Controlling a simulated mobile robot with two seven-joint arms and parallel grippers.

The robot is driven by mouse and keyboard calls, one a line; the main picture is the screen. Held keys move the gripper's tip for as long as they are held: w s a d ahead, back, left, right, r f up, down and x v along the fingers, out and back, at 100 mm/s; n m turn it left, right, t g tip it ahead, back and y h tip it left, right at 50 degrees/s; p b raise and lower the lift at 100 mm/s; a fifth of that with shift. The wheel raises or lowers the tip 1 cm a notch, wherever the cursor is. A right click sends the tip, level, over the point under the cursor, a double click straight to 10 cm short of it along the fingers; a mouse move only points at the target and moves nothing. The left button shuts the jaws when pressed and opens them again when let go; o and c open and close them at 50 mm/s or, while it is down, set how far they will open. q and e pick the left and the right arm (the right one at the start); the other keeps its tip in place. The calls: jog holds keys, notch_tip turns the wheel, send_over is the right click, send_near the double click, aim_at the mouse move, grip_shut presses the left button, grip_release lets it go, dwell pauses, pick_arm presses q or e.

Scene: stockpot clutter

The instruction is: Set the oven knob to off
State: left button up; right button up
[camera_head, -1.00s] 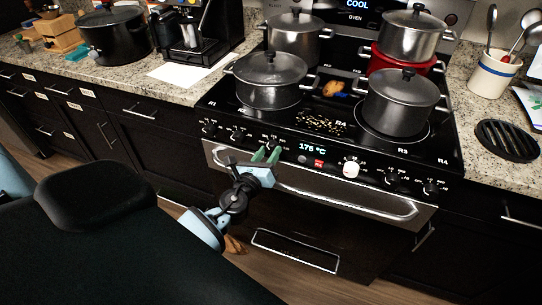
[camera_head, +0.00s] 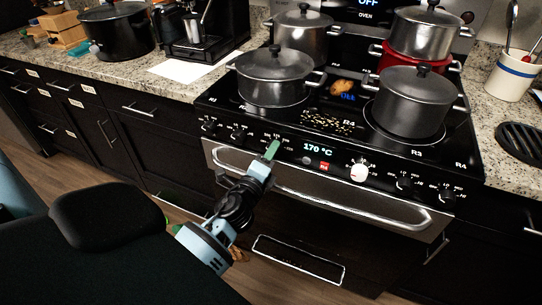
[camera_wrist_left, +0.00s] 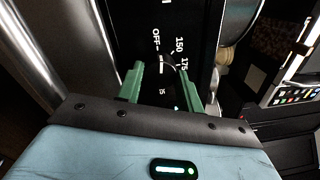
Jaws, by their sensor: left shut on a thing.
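My left gripper (camera_head: 272,150) reaches the stove's (camera_head: 335,190) front panel, left of the small display (camera_head: 318,149) reading 170 °C. In the left wrist view, its two green fingers (camera_wrist_left: 160,72) stand on either side of a dark oven knob (camera_wrist_left: 162,82) and are shut on it. The panel's markings OFF, 150 and 175 show just above the fingers. A white line, seemingly the knob's pointer, lies below OFF; its exact setting is hard to read. In the head view the gripper hides the knob. My right gripper is not in view.
A white knob (camera_head: 360,172) sits right of the display, with dark burner knobs (camera_head: 404,184) beyond it. The oven door handle (camera_head: 330,200) runs just below the gripper. Pots (camera_head: 273,78) stand on the cooktop.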

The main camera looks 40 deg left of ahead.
pick_arm(q)
jog(key=shift+n, duration=0.6)
jog(key=o, duration=1)
jog(key=shift+s, duration=0.1)
jog(key=b+v, duration=0.1)
jog(key=v, duration=0.6)
jog(key=shift+s+d, duration=0.1)
jog(key=shift+s, duration=0.2)
